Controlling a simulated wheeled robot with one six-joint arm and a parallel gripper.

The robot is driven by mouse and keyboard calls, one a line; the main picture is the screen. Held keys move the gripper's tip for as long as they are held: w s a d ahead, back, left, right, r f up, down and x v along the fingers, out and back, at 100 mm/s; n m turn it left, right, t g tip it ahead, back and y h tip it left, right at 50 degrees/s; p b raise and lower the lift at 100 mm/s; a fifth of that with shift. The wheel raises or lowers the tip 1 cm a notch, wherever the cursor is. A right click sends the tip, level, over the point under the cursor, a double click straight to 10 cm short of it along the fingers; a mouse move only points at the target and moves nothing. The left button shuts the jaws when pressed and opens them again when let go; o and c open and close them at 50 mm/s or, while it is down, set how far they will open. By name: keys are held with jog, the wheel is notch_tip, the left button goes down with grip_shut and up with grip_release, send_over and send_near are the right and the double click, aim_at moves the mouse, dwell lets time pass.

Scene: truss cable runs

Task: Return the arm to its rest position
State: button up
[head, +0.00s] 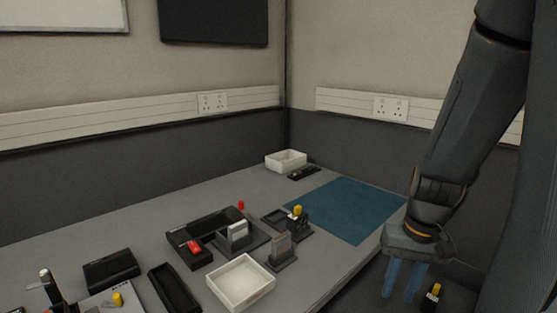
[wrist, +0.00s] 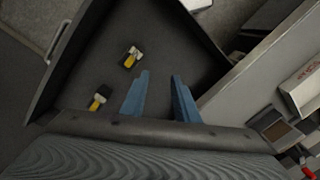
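My gripper (head: 400,293) hangs from my arm at the right of the head view, fingers pointing down, beyond the table's front edge. Its two blue fingers stand apart with nothing between them. In the wrist view my gripper (wrist: 160,78) also shows a clear gap between the fingertips. Below the fingers is a dark surface with raised edges (wrist: 70,62). On it lie two small yellow and black pieces, one ahead of the fingers (wrist: 131,57) and one to their left (wrist: 98,98). The gripper appears apart from both.
The grey table (head: 335,270) carries a blue mat (head: 347,208), a white tray (head: 241,282), a white box (head: 286,160) at the back corner, and several dark holders, including a black tray (head: 174,289). Walls with sockets (head: 391,108) stand behind. The space around my gripper looks free.

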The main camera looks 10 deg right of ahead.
jog(key=s+a+r+n+h, duration=0.1)
jog(key=a+n, duration=0.3)
jog(key=a, duration=1.2)
jog(key=shift+r+n+p, duration=0.4)
jog(key=shift+r+p, duration=0.05)
jog(key=shift+r, duration=0.25)
jog(key=shift+s+a, duration=0.1)
